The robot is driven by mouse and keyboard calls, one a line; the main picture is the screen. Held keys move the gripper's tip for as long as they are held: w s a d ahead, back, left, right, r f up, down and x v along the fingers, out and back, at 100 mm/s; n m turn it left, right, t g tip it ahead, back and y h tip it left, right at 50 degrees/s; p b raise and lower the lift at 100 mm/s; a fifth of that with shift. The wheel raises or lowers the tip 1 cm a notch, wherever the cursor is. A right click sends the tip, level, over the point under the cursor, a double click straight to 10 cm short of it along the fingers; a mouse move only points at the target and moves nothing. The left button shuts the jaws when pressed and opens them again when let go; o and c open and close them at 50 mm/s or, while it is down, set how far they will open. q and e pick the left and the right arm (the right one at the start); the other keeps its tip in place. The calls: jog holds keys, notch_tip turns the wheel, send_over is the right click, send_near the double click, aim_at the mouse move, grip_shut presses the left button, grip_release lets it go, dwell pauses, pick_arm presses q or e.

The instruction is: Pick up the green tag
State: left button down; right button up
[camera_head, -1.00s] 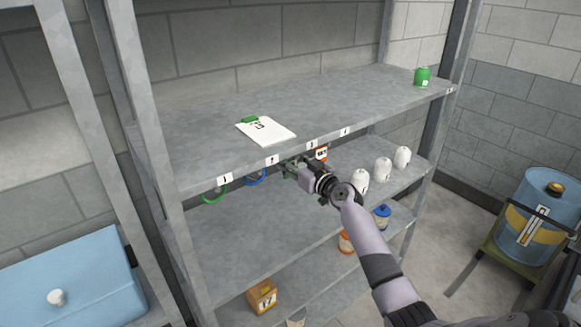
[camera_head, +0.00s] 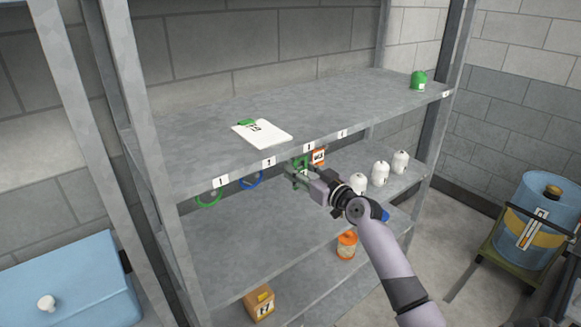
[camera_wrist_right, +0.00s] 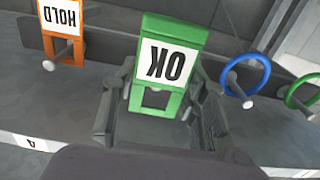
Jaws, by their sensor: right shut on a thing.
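The green tag (camera_wrist_right: 168,65) has a white label reading OK, upside down in the right wrist view. My right gripper (camera_wrist_right: 150,115) is shut on its lower frame in that view. In the head view the green tag (camera_head: 301,163) shows just below the front edge of the top shelf, with my right gripper (camera_head: 297,178) at it. I cannot tell whether the tag still touches a peg. My left gripper is not in view.
An orange HOLD tag (camera_head: 318,157) hangs close beside the green tag. A blue ring (camera_head: 251,181) and a green ring (camera_head: 208,200) hang along the same edge. White bottles (camera_head: 381,173) stand on the shelf behind my arm. A clipboard (camera_head: 262,134) lies on the top shelf.

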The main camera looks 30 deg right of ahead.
jog(key=s+d+b, duration=0.1)
jog(key=s+b, duration=0.2)
jog(key=s, duration=0.9)
jog(key=shift+s, duration=0.15)
